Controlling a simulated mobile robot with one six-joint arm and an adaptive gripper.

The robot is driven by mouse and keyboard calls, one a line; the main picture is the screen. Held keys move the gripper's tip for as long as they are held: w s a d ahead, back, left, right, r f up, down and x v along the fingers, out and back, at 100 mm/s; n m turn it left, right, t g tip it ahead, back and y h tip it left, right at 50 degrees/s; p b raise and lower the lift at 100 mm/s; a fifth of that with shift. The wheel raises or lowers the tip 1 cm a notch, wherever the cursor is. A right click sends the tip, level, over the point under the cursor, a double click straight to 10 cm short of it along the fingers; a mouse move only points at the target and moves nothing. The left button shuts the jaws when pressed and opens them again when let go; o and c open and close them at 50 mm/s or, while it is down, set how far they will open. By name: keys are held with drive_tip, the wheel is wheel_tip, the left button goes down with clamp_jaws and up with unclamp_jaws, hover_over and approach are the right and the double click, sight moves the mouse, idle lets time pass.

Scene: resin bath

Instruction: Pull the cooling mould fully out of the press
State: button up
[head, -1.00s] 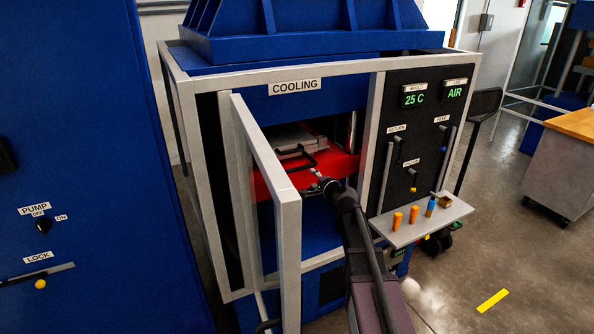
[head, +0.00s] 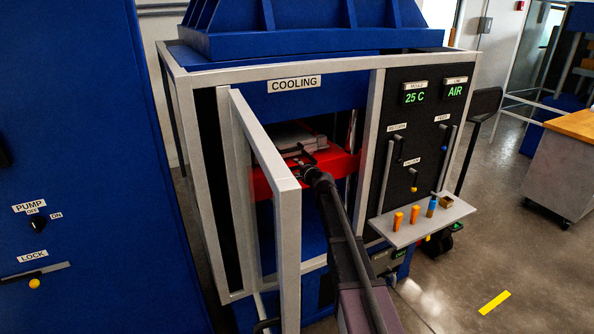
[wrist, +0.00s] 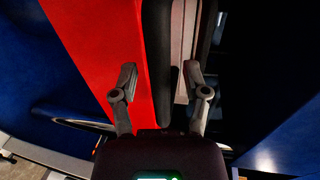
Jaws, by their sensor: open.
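The mould (head: 290,134) is a flat grey plate lying on the red platen (head: 345,163) inside the press opening, under the COOLING label. A black handle is at its front. In the head view my gripper (head: 308,168) is at this handle and hides most of it. In the wrist view my gripper (wrist: 160,78) is open. A dark bar (wrist: 156,50), apparently the handle, runs between its fingers, with red platen (wrist: 100,45) to the left and a grey strip, likely mould (wrist: 183,35), to the right. Contact with the fingers cannot be told.
The press's grey-framed guard door (head: 287,230) stands swung open, close to the left of my arm. A shelf (head: 425,222) with several small orange, blue and brass pieces juts out at the right, below the control panel (head: 412,150). Open floor lies to the right.

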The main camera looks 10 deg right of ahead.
drive_tip(key=shift+w, duration=0.2)
drive_tip(key=shift+c, duration=0.2)
clamp_jaws()
